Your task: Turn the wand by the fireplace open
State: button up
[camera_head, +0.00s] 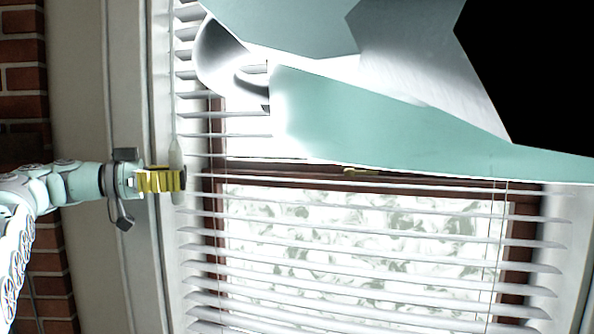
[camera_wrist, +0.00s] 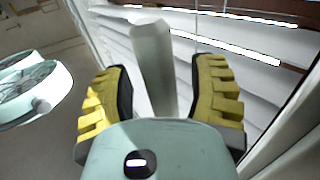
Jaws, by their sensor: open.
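The wand (camera_head: 175,160) is a thin pale rod with a thicker handle, hanging at the left side of the white blinds in the head view. In the wrist view its thick grey-white handle (camera_wrist: 152,62) stands between my two yellow fingers. My gripper (camera_head: 180,179) is at the lower end of the wand in the head view. In the wrist view my gripper (camera_wrist: 160,85) is open, with a finger on each side of the handle and visible gaps to both. The handle's lower part is hidden behind the gripper's body.
White blinds (camera_head: 370,285) with tilted slats cover a brown-framed window (camera_head: 212,240) close to the right of my gripper. A pale window frame post (camera_head: 142,265) and a red brick wall (camera_head: 22,110) are at the left. Large parts of my own body block the upper right.

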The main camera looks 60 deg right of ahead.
jog(key=shift+a+n+t+h, duration=0.1)
jog(key=shift+n+t+h, duration=0.75)
jog(key=shift+t, duration=0.55)
jog(key=shift+n+t, duration=0.4)
jog(key=shift+n, duration=0.05)
jog(key=shift+n+t+h+b, duration=0.75)
jog(key=shift+n+t, duration=0.65)
jog(key=shift+t, duration=0.7)
jog(key=shift+n+t, duration=0.7)
jog(key=shift+t, duration=0.4)
jog(key=shift+r+n+t+p, duration=0.1)
jog(key=shift+n+t+p, duration=0.2)
jog(key=shift+t+p, duration=0.15)
jog(key=shift+r+n+t+p, duration=0.1)
jog(key=shift+n+t+p, duration=0.3)
jog(key=shift+t+p, duration=0.15)
jog(key=n+t+p, duration=0.1)
jog(key=p, duration=0.1)
jog(key=n+t+p, duration=0.1)
jog(key=t+p, duration=0.1)
jog(key=p, duration=0.1)
jog(key=shift+r+y+p, duration=0.15)
jog(key=shift+y+p, duration=0.15)
jog(key=n+t+y+p, duration=0.1)
jog(key=t+p, duration=0.1)
jog(key=p, duration=0.3)
jog(key=shift+n+t, duration=0.3)
jog(key=shift+t, duration=0.1)
